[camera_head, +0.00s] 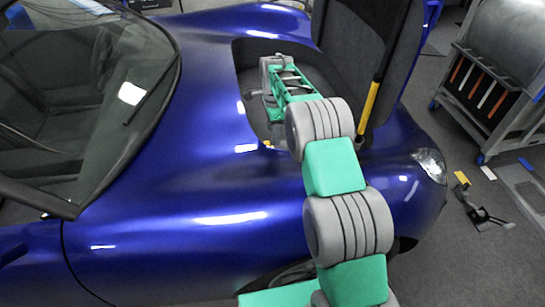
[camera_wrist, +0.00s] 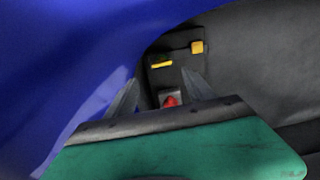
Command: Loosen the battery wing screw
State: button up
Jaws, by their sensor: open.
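In the wrist view, my gripper (camera_wrist: 160,77) is open, with its two dark fingers apart and pointing at a dark box (camera_wrist: 180,66), which may be the battery. Two yellow parts show on it: a flat bar (camera_wrist: 161,64) and a squarer piece (camera_wrist: 197,47). A small red part (camera_wrist: 170,101) on a grey metal piece lies between the fingers, close to my gripper body, which hides its lower side. I cannot tell which part is the wing screw. In the head view, my arm reaches into the open front compartment of the blue car (camera_head: 190,160); the fingertips cannot be made out.
The raised lid (camera_head: 365,40) stands at the right of the compartment, with a yellow-and-black strut (camera_head: 370,100) close to my arm. Blue bodywork (camera_wrist: 70,60) borders the wrist view's left side. A grey cart (camera_head: 500,85) stands at the right.

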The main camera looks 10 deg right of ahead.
aim_at(273, 149)
jog(key=f, duration=0.6)
jog(key=f+b, duration=0.1)
jog(key=f, duration=0.1)
jog(key=shift+w+f, duration=0.25)
jog(key=shift+f, duration=0.15)
grip_shut()
